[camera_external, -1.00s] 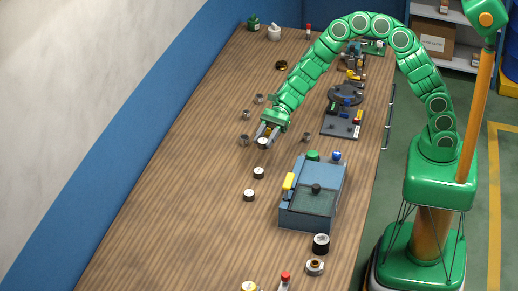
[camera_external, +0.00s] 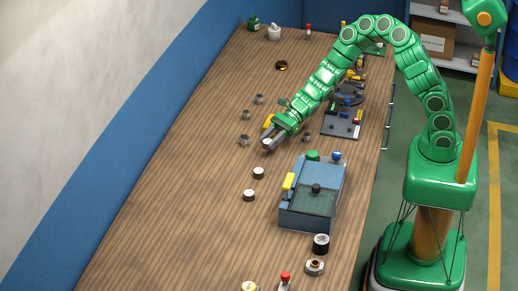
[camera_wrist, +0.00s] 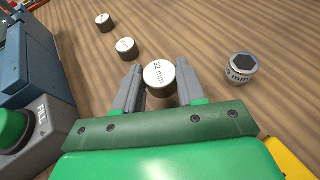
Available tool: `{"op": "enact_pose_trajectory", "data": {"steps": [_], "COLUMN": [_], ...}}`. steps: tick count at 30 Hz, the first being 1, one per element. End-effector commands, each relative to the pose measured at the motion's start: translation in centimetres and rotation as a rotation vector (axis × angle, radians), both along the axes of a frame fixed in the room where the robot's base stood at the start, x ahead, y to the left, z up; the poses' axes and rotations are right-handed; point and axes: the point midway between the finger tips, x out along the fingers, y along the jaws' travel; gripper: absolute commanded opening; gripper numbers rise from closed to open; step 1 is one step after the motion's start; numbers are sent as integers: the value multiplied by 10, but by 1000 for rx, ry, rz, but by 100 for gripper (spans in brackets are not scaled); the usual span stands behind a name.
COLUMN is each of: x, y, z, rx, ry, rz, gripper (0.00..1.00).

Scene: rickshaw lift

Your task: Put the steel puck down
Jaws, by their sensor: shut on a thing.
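The steel puck (camera_wrist: 160,78) is a short cylinder with a pale top marked "32 mm" and a dark side. It sits between the two fingers of my gripper (camera_wrist: 161,88) in the wrist view. In the external view my gripper (camera_external: 268,143) holds the puck low over the wooden table (camera_external: 190,190), or at its surface; I cannot tell whether the puck touches the wood. Two similar pucks stand on the table, one nearer (camera_external: 258,173) and one further toward the front (camera_external: 249,195).
A blue-grey machine (camera_external: 312,200) with a green button stands right of the pucks. Several small grey sockets (camera_external: 244,140) stand left of my gripper, one marked in mm (camera_wrist: 241,67). A dark tray (camera_external: 342,122) lies to the right. The table's left front is bare.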

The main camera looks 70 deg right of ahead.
Motion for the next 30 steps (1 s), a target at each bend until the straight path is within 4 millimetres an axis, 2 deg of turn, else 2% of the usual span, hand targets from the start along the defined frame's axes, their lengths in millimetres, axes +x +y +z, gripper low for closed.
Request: {"op": "enact_pose_trajectory", "data": {"steps": [5,15,28,29,30], "x": [0,0,0,0,0], "y": [0,-1,0,0,0], "z": [-6,-37,-41,-40,-40], "rx": [0,0,1,1,0], "ry": [0,3,-1,-1,0], "rz": [0,-2,-1,-1,-1], "gripper": [2,2,2,44,50]}}
